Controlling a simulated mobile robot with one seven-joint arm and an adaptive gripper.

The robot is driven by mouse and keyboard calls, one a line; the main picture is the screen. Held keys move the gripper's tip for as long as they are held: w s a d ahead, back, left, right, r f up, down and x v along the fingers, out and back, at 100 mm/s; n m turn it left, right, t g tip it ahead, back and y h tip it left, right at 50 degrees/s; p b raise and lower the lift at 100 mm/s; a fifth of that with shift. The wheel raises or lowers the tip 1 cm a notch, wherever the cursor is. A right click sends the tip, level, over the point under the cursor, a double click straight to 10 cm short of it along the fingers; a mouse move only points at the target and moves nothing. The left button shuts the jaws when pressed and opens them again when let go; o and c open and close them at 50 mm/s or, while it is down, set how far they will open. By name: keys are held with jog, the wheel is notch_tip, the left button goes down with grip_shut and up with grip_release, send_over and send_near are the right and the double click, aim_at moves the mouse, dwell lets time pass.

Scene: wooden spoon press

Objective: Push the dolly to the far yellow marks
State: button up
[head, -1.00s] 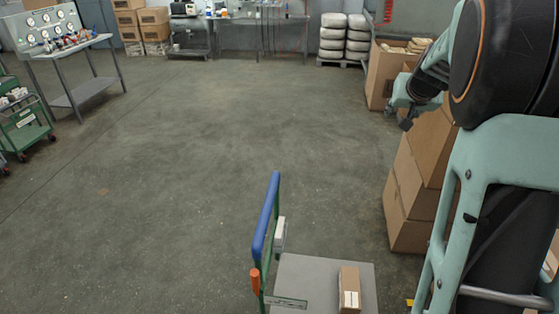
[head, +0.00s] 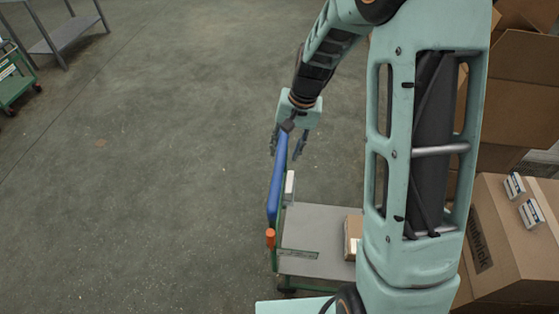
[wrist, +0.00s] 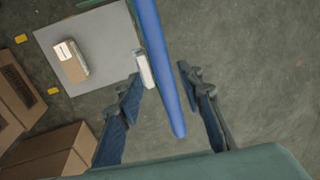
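The dolly has a grey deck (head: 318,226) and a green frame with a blue push handle (head: 275,200). A small cardboard box (head: 353,232) lies on the deck, partly hidden by my arm in the head view. My gripper (head: 286,148) is open at the handle's upper end. In the wrist view the blue handle (wrist: 162,58) passes between the two spread fingers (wrist: 162,76), with a gap to each. Yellow floor marks (wrist: 21,38) (wrist: 53,91) show beside the deck in the wrist view; I cannot tell whether these are the far ones.
Cardboard boxes (head: 508,235) stand to the right of the dolly, behind my arm. A grey table (head: 62,35) and a green cart (head: 14,75) stand at the upper left. The concrete floor left of the dolly is clear.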

aim_at(280, 165)
jog(key=f, duration=0.3)
jog(key=a+f, duration=0.1)
jog(key=f, duration=0.2)
jog(key=shift+w+a+f, duration=0.15)
jog(key=shift+w+f, duration=0.05)
jog(key=shift+f, duration=0.05)
jog(key=shift+c, duration=0.4)
grip_shut()
